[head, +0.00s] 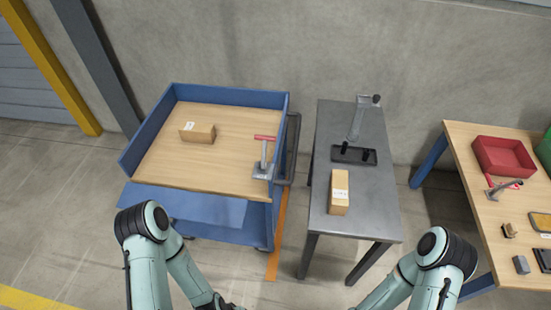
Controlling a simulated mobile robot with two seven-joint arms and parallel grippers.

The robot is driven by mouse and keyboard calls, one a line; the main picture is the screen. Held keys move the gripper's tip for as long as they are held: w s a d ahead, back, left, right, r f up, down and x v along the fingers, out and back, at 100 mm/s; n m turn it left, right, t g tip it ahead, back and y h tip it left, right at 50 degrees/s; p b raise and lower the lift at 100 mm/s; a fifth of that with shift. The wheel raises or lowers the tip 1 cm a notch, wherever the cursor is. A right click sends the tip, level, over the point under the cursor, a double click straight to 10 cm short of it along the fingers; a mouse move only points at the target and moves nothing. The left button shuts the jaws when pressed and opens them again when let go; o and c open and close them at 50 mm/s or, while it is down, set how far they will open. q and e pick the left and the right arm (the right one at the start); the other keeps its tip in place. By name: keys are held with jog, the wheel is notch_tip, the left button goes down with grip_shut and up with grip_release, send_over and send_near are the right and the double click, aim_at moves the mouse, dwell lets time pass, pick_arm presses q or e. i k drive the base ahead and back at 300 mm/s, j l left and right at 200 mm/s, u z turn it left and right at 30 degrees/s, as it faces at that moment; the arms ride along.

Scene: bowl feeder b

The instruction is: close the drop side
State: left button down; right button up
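The blue cart (222,96) has a wooden deck (200,165) and raised blue walls at the back, left and right. Its drop side (205,208) is a blue panel along the near edge, folded down and outward, so the near side is open. My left arm stands in front of the panel's left part and hides some of it. Only a dark piece of my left gripper (219,303) shows at the bottom edge, below the panel and apart from it; its fingers are cut off. My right gripper is out of the picture, below the grey table.
On the deck are a cardboard box (200,133) and a grey clamp with a red handle (264,160) at the right. A grey table (370,205) right of the cart holds another box (339,192). A wooden workbench (478,235) stands far right.

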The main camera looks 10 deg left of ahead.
aim_at(220, 211)
jog(key=l+u, duration=0.4)
jog(key=l, duration=0.2)
jog(key=k+j+z, duration=0.1)
jog(key=j+z, duration=0.15)
jog(key=j, duration=1.4)
jog(key=j+z, duration=0.2)
jog(key=j, duration=0.9)
jog(key=i+j, duration=0.25)
jog(key=i+z, duration=0.05)
